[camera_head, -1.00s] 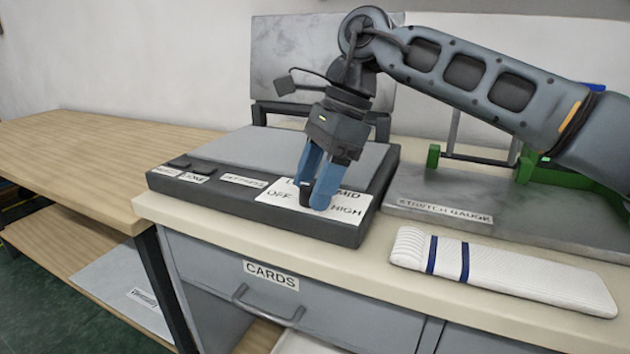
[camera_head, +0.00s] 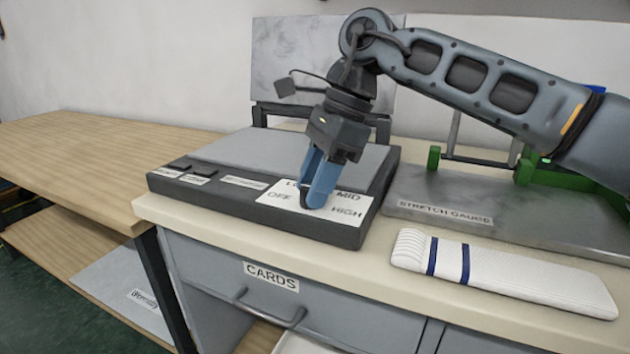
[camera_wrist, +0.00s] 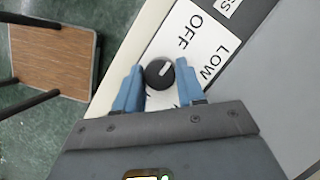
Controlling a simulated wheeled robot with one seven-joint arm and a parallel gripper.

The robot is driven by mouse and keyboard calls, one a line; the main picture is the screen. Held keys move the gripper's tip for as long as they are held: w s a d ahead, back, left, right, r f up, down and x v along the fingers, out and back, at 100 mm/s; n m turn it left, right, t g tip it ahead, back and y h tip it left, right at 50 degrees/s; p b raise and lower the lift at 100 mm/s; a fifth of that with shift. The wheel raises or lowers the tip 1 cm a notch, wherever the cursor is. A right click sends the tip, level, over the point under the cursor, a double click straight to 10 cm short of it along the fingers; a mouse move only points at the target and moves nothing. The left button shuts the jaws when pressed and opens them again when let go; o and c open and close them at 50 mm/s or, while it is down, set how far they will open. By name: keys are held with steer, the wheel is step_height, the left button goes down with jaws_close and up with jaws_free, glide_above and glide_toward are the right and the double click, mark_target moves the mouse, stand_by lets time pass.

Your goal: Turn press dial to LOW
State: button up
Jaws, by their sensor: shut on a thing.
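The press dial (camera_wrist: 159,74) is a round black knob with a white pointer mark. In the wrist view it sits between the two blue fingers of my gripper (camera_wrist: 157,85), which is shut on it. The mark points up and right, roughly between the words OFF and LOW on the white label plate (camera_wrist: 201,38). In the head view my gripper (camera_head: 313,199) points down at the label plate (camera_head: 277,199), and its fingers hide most of the dial.
The dark press (camera_head: 250,222) stands on a cream counter over a drawer marked CARDS (camera_head: 271,275). Two small black buttons (camera_head: 180,163) are at its left. A stretch gauge (camera_head: 445,212) and a white knitted piece (camera_head: 520,278) lie to the right.

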steer(key=shift+d, duration=0.1)
steer(key=m+t, duration=0.1)
steer(key=m, duration=0.2)
steer(key=m+t, duration=0.1)
steer(key=m, duration=0.1)
steer(key=shift+s+m, duration=0.15)
steer(key=shift+m, duration=0.25)
steer(key=m+t+b, duration=0.2)
steer(key=m, duration=0.3)
steer(key=shift+s+m, duration=0.1)
steer(key=shift+m, duration=0.2)
steer(key=o, duration=1)
steer(key=shift+r, duration=0.1)
